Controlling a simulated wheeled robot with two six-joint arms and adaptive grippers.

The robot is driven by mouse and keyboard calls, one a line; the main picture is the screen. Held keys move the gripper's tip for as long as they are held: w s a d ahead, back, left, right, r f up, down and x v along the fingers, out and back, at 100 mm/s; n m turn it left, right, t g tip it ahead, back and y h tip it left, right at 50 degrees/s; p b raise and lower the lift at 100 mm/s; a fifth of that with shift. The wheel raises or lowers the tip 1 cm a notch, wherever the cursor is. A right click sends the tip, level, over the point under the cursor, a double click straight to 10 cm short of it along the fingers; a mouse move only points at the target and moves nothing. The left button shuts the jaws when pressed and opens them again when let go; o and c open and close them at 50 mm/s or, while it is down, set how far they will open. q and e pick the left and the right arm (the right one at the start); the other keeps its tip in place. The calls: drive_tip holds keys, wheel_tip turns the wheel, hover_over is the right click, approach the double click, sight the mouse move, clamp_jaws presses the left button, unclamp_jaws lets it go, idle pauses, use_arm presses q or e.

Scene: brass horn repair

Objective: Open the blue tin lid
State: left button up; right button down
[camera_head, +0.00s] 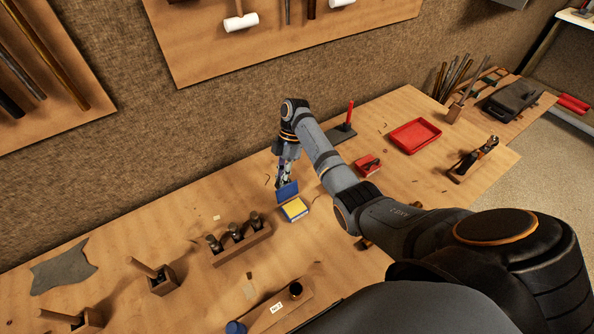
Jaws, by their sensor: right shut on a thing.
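The small blue tin (295,212) sits on the workbench near the middle of the view, with a yellow filling showing inside. Its blue lid (288,190) stands raised at the tin's back edge, tilted up. My right gripper (285,179) reaches down from above and behind the tin and is shut on the lid's upper edge. The fingertips are small and partly hidden against the lid. My left gripper is not in view.
A wooden block with several tools (240,246) stands left of the tin. Bare bench (195,205) lies left of the gripper.

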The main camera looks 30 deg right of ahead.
drive_tip(key=shift+f+g, duration=0.5)
drive_tip(key=shift+a, duration=0.2)
drive_tip(key=shift+w+f+g, duration=0.1)
drive_tip(key=shift+g, duration=0.3)
drive_tip(key=c, duration=1.7)
unclamp_jaws()
drive_tip(key=shift+c, duration=0.2)
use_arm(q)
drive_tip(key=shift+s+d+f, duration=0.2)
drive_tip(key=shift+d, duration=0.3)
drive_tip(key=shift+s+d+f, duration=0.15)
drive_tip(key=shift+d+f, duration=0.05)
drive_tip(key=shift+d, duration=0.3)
use_arm(e)
drive_tip(key=shift+r, duration=0.2)
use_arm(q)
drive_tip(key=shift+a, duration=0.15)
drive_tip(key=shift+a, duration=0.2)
use_arm(e)
drive_tip(key=shift+w, duration=0.1)
